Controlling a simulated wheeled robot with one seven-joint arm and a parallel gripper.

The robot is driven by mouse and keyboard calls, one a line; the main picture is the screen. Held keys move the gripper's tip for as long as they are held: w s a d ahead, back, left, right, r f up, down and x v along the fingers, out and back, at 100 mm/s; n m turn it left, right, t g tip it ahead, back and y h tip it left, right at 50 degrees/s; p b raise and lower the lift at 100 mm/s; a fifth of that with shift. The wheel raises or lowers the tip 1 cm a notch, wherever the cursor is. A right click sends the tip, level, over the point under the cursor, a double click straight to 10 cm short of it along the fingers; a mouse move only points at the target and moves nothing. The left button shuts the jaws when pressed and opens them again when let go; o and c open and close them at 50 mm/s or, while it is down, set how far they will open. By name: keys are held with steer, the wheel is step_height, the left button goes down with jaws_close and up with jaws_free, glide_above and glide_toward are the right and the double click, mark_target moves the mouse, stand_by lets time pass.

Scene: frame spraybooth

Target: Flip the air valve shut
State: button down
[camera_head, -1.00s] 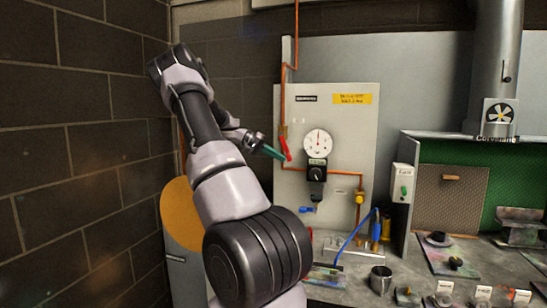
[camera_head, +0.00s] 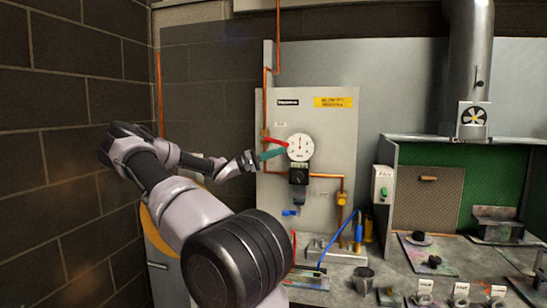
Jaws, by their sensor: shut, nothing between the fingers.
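The red air valve lever (camera_head: 276,141) is on the copper pipe at the left side of the grey panel (camera_head: 335,115). It points right and slightly down, nearly across the upright pipe. My gripper (camera_head: 273,154) has teal fingers, shut with nothing between them. It reaches in from the left, with its fingertips just below the lever. They look close to or against its underside, but I cannot tell if they touch. The fingers hide part of the pipe below the valve.
A round white gauge (camera_head: 300,147) is just right of the fingertips, above a black regulator (camera_head: 298,175). A blue handle (camera_head: 290,212) is lower. The bench (camera_head: 395,265) holds a metal cup (camera_head: 363,281) and other items. A brick wall (camera_head: 65,130) is at the left.

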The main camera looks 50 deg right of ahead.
steer(key=shift+s+d+r+n+h, duration=0.15)
steer(key=shift+s+r+h, duration=0.15)
steer(key=shift+r, duration=0.15)
steer(key=shift+s+d+r+n+h, duration=0.1)
steer(key=shift+s+r+n+h, duration=0.05)
steer(key=shift+r+h, duration=0.2)
steer(key=shift+r, duration=0.1)
